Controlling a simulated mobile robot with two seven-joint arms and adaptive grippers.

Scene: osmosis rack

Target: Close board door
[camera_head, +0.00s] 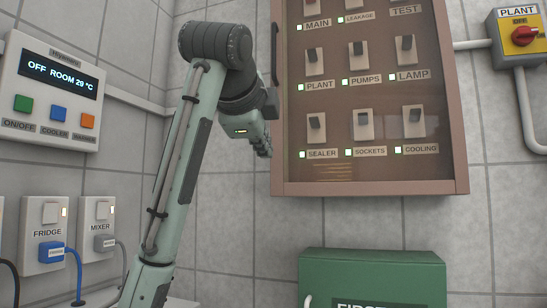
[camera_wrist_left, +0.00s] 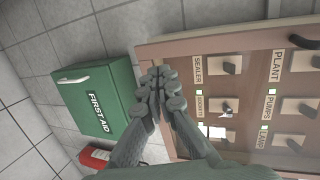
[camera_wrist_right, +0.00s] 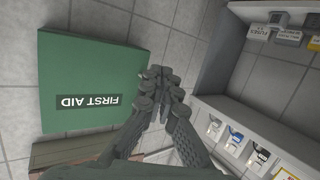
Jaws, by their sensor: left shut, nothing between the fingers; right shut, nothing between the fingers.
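The board (camera_head: 372,188) is a brown-framed panel on the wall with rows of labelled switches. Faint reflections over the switches suggest a clear door pane. A dark upright handle (camera_head: 274,52) shows at its left edge. The door looks flat against the board or nearly so; I cannot tell whether it is fully shut. My left gripper (camera_head: 263,148) is shut and empty beside the board's lower left edge; I cannot tell whether it touches. In the left wrist view its fingertips (camera_wrist_left: 160,90) overlap the frame (camera_wrist_left: 220,42). My right gripper (camera_wrist_right: 160,88) is shut and empty, seen only in its wrist view.
A green first aid box (camera_head: 372,262) is below the board. A red extinguisher (camera_wrist_left: 95,157) shows near it in the left wrist view. A heater display panel (camera_head: 55,85) and the fridge and mixer sockets (camera_head: 45,215) are at left. A yellow plant switch (camera_head: 520,35) is at upper right.

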